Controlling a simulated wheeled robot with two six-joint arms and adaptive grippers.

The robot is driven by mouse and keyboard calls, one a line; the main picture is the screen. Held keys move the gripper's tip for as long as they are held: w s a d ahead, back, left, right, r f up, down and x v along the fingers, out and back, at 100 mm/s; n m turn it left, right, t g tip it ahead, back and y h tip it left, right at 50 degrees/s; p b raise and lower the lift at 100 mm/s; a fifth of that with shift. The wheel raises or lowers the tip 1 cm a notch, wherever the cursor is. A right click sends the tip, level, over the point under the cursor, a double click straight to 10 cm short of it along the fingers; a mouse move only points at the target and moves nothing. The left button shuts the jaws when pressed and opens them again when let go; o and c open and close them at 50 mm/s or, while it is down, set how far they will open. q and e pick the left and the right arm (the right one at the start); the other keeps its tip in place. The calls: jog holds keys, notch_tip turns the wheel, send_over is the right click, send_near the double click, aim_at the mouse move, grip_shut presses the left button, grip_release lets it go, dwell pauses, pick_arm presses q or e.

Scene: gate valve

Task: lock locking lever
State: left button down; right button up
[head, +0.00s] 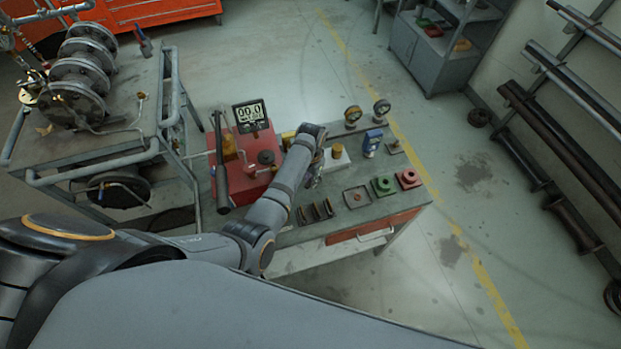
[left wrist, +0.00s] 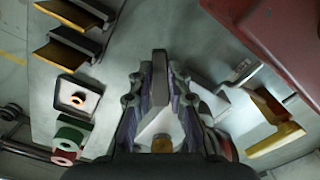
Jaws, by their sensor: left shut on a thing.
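My left gripper (head: 316,176) is over the workbench, right of the red unit, its fingers partly hidden by my arm. In the left wrist view the gripper (left wrist: 160,95) is shut on a grey bar-shaped part (left wrist: 160,75), which stands between the fingers. A small yellowish piece (left wrist: 162,143) shows between the finger bases. I cannot tell whether the grey part is the locking lever. No lever can be clearly made out elsewhere. My right gripper is not in view.
A pipe cart (head: 120,158) stands left.

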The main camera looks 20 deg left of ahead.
pick_arm(q)
jog(key=shift+w+a+r+m+p, duration=0.1)
jog(key=shift+a+r+m+p, duration=0.1)
jog(key=shift+m+p, duration=0.35)
jog(key=shift+w+a+r+m+p, duration=0.1)
jog(key=shift+a+r+m+p, duration=0.05)
jog(key=shift+m+p, duration=0.4)
jog(key=shift+w+a+f+m, duration=0.25)
jog(key=shift+f+m, duration=0.1)
jog(key=shift+m, duration=0.55)
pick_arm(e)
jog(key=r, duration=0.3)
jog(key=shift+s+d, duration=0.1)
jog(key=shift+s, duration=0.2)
pick_arm(q)
jog(key=c, duration=1.3)
grip_release()
notch_tip(320, 180, up, 12)
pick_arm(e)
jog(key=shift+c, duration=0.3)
